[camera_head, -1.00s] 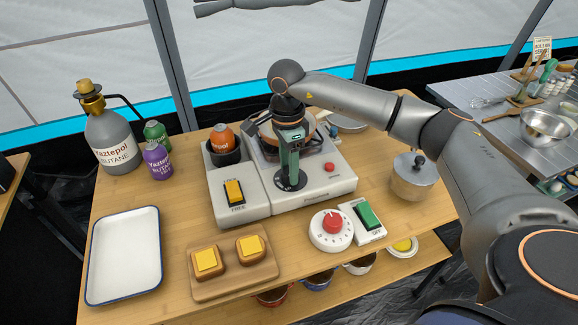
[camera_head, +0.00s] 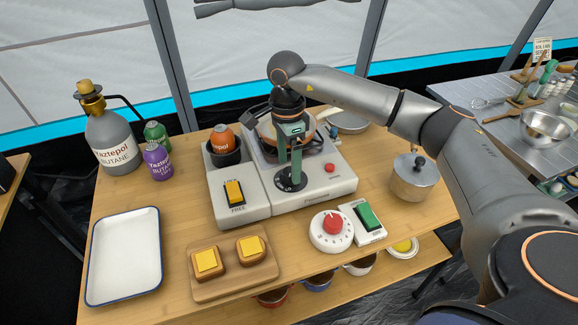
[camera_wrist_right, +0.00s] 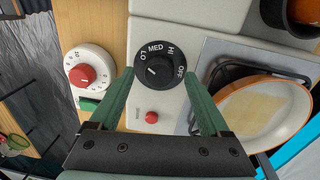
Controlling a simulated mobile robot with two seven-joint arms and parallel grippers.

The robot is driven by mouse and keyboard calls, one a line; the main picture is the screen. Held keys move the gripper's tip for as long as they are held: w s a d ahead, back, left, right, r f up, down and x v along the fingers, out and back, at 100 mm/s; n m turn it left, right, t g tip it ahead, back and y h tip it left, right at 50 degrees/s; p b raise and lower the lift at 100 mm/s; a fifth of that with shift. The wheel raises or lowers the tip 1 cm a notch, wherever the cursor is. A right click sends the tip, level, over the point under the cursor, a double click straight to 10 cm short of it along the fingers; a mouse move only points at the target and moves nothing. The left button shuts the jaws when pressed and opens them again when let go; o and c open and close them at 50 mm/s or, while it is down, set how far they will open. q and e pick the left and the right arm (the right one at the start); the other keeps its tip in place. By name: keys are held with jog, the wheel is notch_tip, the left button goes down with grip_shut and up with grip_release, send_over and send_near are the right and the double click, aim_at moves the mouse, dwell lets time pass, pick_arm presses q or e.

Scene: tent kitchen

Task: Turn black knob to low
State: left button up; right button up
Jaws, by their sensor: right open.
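The black knob (camera_head: 291,180) is on the front of the white stove (camera_head: 322,190). In the right wrist view the knob (camera_wrist_right: 158,62) carries white LO, MED, HI and OFF marks, and a short white pointer line at its centre slants toward the LO side. My right gripper (camera_head: 289,167) points down over the knob. In the wrist view its green fingers (camera_wrist_right: 158,76) are open, one on either side of the knob's lower part; whether they touch it I cannot tell. My left gripper is not in view.
A pan (camera_wrist_right: 255,110) sits on the burner beside the knob. A red button (camera_head: 329,167), a white dial with a red centre (camera_head: 331,228), a green switch (camera_head: 367,215) and a yellow switch (camera_head: 234,192) are nearby. A metal pot (camera_head: 414,180) stands right.

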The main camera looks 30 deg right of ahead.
aim_at(288, 169)
notch_tip(288, 169, up, 11)
jog(key=shift+w, duration=0.3)
dwell(0.5)
